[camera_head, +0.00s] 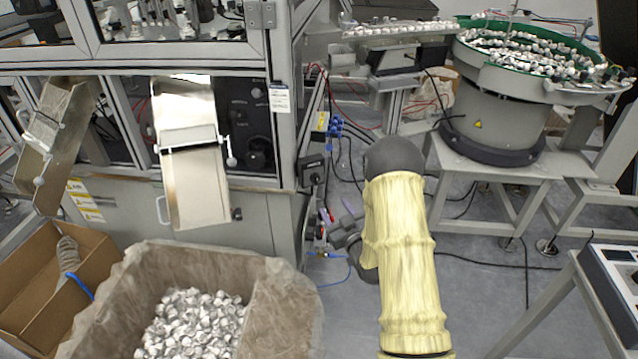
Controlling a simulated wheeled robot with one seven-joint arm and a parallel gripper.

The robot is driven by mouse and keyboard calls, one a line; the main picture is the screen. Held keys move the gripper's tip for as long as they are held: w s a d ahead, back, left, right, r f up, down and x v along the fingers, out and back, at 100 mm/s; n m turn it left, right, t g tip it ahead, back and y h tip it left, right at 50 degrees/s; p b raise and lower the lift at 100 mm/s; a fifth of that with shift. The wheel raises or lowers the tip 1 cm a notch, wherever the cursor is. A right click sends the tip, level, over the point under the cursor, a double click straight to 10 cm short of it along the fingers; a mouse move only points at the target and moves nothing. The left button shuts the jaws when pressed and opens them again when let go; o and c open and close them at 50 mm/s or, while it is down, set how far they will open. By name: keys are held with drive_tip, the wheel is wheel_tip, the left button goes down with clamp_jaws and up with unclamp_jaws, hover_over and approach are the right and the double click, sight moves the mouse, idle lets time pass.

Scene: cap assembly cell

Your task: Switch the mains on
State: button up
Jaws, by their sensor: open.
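My gripper (343,231) is grey and sits low by the right corner of the machine cabinet (270,212). Its jaws are open, and I see nothing held between them. My arm, in a yellow sleeve, reaches up from the bottom and hides part of the gripper's wrist. A dark box with a round knob (312,171) is fixed to the cabinet's right side, above and left of my gripper. It may be the mains switch; its setting is too small to read. Small red and blue fittings (326,216) sit on the cabinet side close to the jaws, and I cannot tell whether they touch.
A lined box of caps (285,310) and an open cardboard box (30,290) stand at the lower left. Metal chutes (195,185) hang from the machine. A bowl feeder (500,115) stands on a table at right. Cables and hoses run beside the cabinet.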

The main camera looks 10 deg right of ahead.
sight(315, 178)
drive_tip(key=x, duration=1.3)
drive_tip(key=shift+p, duration=0.35)
drive_tip(key=c, duration=1)
